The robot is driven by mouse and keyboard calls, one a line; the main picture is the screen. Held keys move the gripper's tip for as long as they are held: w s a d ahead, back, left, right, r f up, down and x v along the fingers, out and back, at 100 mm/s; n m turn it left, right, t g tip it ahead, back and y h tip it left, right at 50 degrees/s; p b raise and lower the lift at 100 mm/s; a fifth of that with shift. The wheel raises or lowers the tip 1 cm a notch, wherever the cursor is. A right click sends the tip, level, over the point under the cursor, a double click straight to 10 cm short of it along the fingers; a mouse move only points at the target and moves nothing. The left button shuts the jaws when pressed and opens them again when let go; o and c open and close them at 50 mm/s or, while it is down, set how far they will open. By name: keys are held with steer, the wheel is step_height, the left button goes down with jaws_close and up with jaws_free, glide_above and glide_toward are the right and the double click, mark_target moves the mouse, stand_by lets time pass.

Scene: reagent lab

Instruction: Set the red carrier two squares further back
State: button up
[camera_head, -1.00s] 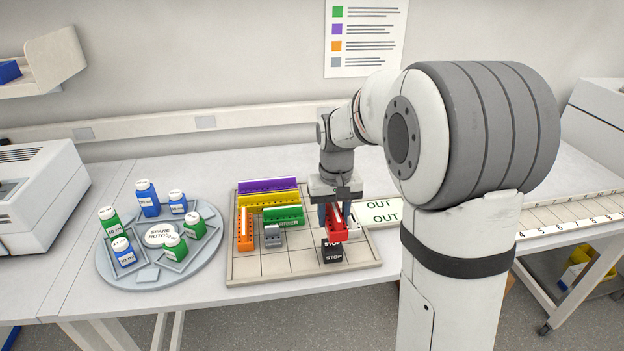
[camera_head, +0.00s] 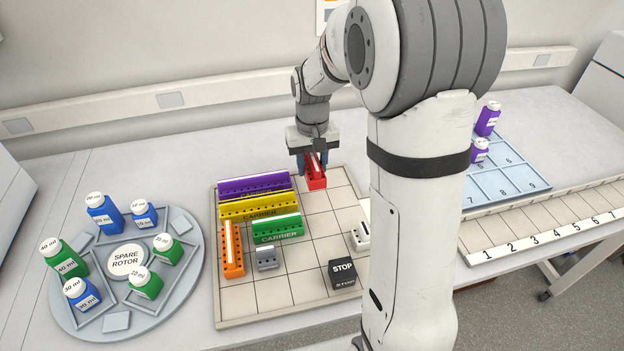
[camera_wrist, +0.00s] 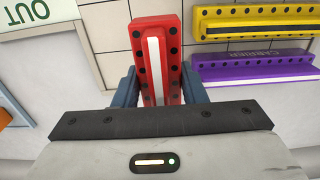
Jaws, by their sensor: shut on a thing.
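The red carrier (camera_head: 316,178) is a short block with holes and a white strip on top. It is at the back of the gridded board (camera_head: 283,293), right of the purple carrier (camera_head: 235,189). My gripper (camera_head: 312,163) is shut on it. In the wrist view the blue fingers of my gripper (camera_wrist: 158,90) clasp both sides of the red carrier (camera_wrist: 152,50). I cannot tell whether its underside touches the board.
A yellow carrier (camera_head: 258,207), green carrier (camera_head: 277,228), orange carrier (camera_head: 232,250) and grey block (camera_head: 267,258) stand left. A black STOP block (camera_head: 343,273) is in front; a white block (camera_head: 360,238) is partly hidden by my arm. Squares between the red carrier and STOP are empty.

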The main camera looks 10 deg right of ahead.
mark_target(312, 156)
steer(key=shift+f, duration=3.15)
steer(key=shift+f, duration=0.1)
steer(key=o, duration=1)
steer(key=shift+o, duration=0.2)
step_height(312, 156, up, 12)
steer(key=shift+f+b, duration=0.1)
steer(key=shift+b, duration=0.2)
steer(key=s+r+t, duration=0.2)
steer(key=s+t, duration=0.1)
steer(key=s, duration=1.8)
steer(key=shift+s+d+r, duration=0.15)
steer(key=shift+s+d, duration=0.05)
steer(key=shift+d, duration=0.1)
